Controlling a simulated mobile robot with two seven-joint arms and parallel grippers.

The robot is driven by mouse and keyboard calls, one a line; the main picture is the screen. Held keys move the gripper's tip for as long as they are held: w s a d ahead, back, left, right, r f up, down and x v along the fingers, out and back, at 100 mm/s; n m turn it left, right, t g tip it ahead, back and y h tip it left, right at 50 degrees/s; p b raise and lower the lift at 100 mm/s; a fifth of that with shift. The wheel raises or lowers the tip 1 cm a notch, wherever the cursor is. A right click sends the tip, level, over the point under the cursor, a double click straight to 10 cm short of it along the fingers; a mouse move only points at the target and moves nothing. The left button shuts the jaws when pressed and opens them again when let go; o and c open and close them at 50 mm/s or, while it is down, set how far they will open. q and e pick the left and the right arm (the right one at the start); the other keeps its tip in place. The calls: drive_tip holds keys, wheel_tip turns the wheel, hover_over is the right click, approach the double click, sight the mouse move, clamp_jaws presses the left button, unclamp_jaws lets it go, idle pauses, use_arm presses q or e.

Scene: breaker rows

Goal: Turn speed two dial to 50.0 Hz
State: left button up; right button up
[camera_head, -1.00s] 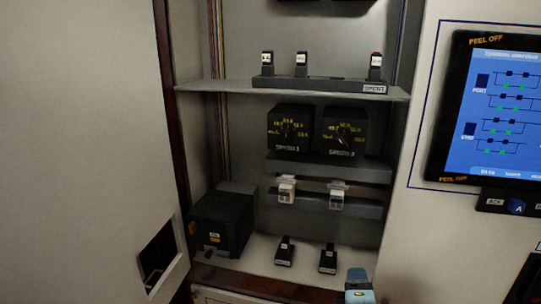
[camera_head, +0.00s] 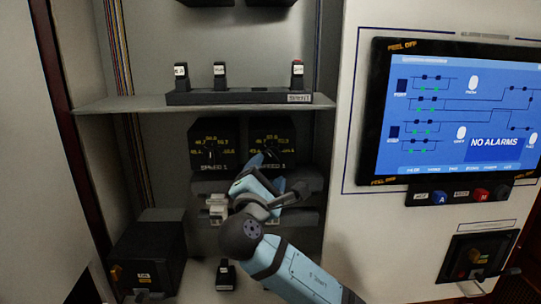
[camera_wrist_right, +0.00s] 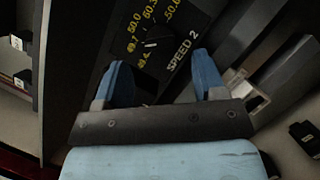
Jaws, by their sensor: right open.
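The speed two dial (camera_head: 270,142) is a black box with yellow scale marks on the cabinet's middle level, right of the speed one dial (camera_head: 214,143). My right gripper (camera_head: 257,168) is in front of its lower part and hides some of it. In the right wrist view, the speed two dial (camera_wrist_right: 176,35) shows its SPEED 2 label and yellow numbers, including 50.0. A short white mark shows on its dark knob; its exact reading is unclear. My left gripper is not in view.
A shelf (camera_head: 110,103) with a row of black switches sits above the dials. A grey rail with a white breaker (camera_head: 217,207) runs below. A black box (camera_head: 147,250) stands lower left. A lit screen (camera_head: 460,120) is on the right panel.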

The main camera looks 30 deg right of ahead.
sight(272, 159)
drive_tip(key=p+x, duration=0.1)
drive_tip(key=x, duration=0.4)
drive_tip(key=shift+a, duration=0.1)
drive_tip(key=c, duration=0.9)
